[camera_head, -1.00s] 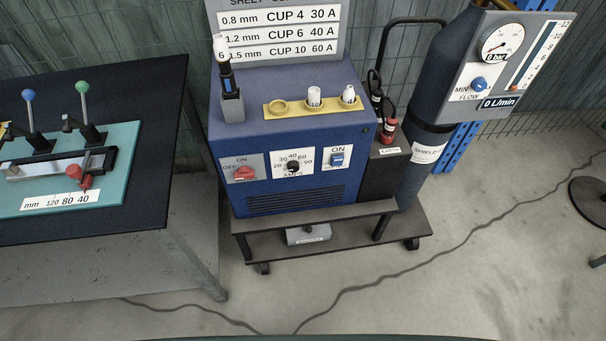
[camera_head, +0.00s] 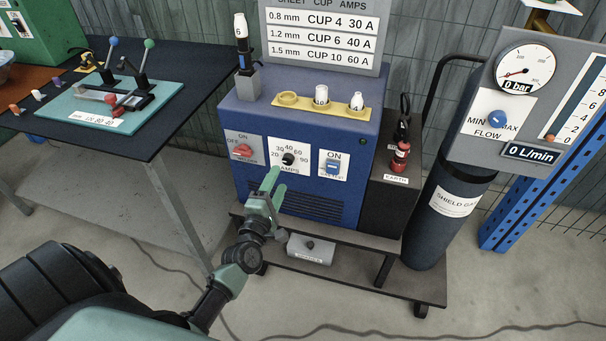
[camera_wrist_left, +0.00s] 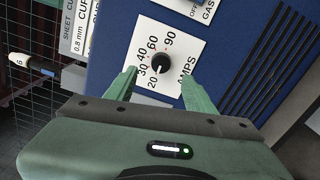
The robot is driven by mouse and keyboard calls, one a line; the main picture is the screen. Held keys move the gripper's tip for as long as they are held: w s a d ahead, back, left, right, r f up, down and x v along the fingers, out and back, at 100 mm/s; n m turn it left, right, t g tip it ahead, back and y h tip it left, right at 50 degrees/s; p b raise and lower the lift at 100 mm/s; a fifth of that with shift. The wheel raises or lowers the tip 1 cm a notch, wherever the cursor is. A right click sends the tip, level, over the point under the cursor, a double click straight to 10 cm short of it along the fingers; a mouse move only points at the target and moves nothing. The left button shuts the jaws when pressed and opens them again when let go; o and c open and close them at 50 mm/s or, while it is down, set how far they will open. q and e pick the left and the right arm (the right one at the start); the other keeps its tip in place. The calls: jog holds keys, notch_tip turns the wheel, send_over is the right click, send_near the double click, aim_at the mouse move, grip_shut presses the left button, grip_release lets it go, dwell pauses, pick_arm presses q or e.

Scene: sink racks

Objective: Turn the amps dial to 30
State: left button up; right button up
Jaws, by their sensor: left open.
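The amps dial (camera_head: 288,159) is a round black knob on a white plate on the front of the blue welder (camera_head: 310,109). Its scale reads 20, 30, 40, 60, 90. In the left wrist view the knob (camera_wrist_left: 160,63) has a small white mark that appears to point towards 20. My left gripper (camera_head: 277,177) is open and empty, just in front of and below the dial in the head view. In the left wrist view its green fingers (camera_wrist_left: 159,73) stand either side of the knob, apart from it. My right gripper is not in view.
A red switch (camera_head: 242,151) sits left of the dial and a blue switch (camera_head: 332,167) right of it. A gas cylinder (camera_head: 447,212) with a gauge panel stands at right. A dark table (camera_head: 190,90) is at left. The welder's cart (camera_head: 345,272) has a low shelf.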

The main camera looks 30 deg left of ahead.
aim_at(287, 162)
pick_arm(q)
jog(key=x, duration=0.3)
jog(key=shift+s+a, duration=0.1)
jog(key=shift+a, duration=0.1)
jog(key=x, duration=0.3)
jog(key=shift+w, duration=0.3)
jog(key=shift+w+f, duration=0.1)
jog(key=shift+w, duration=0.4)
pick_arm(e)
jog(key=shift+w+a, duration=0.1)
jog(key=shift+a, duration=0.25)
pick_arm(q)
jog(key=shift+c, duration=0.3)
grip_shut()
